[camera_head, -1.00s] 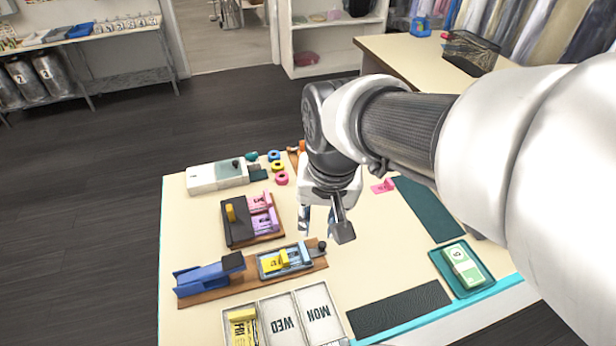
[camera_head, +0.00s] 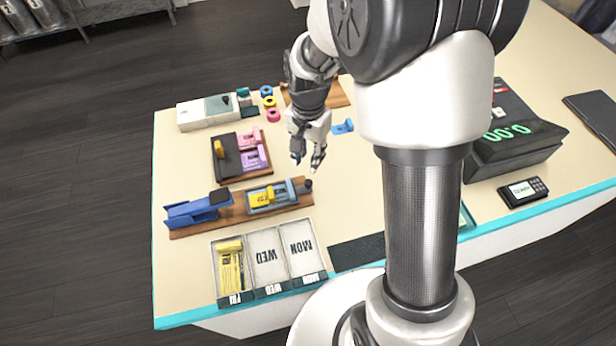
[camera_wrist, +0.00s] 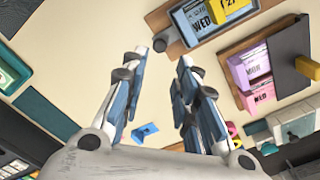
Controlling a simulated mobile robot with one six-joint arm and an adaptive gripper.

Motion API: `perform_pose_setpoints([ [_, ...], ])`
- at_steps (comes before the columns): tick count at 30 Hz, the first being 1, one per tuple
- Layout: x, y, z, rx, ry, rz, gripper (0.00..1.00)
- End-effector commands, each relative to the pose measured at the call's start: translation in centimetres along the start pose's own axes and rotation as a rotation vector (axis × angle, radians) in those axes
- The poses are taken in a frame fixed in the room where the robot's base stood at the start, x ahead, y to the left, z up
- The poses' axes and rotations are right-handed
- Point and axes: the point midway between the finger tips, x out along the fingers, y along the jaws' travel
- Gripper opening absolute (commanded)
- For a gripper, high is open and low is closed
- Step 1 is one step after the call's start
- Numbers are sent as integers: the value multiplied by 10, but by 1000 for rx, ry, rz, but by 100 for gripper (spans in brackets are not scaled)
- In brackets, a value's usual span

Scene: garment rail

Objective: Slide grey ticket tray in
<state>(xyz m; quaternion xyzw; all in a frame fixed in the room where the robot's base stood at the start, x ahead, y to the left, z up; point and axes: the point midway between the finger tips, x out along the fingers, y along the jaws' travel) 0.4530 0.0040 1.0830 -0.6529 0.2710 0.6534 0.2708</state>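The grey ticket tray (camera_head: 288,201) lies on a brown wooden board (camera_head: 236,212), right of the blue press (camera_head: 190,213). It holds a yellow ticket (camera_head: 262,196), and a dark knob (camera_head: 308,185) is at its right end. The wrist view shows the tray (camera_wrist: 183,36) at the top, with a yellow and a white-blue ticket in it and the knob (camera_wrist: 159,46) at its near end. My gripper (camera_head: 308,166) is above the table, behind and near the knob in the head view. In the wrist view its fingers (camera_wrist: 160,80) are apart with nothing between them.
A dark holder with pink and purple tickets (camera_head: 252,150) stands behind the board. A blue tag (camera_head: 343,126) lies right of my gripper. A day-marked tray (camera_head: 268,258) is in front. A till display (camera_head: 510,135) stands at right. Table behind the knob is clear.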

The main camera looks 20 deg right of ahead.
Motion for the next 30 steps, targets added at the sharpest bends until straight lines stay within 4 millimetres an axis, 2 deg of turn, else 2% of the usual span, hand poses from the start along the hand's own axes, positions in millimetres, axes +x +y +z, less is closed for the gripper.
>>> perform_pose_setpoints([
  [1, 15, 1, 1, 0, -4, 4, 28],
  [6, 52, 1, 1, -1, -3, 3, 28],
  [12, 85, 1, 1, -1, -2, 2, 28],
  [18, 101, 0, 0, -1, -1, 1, 28],
  [27, 103, 0, 0, -1, 1, -1, 28],
  [30, 103, 0, 0, -1, 1, -1, 22],
])
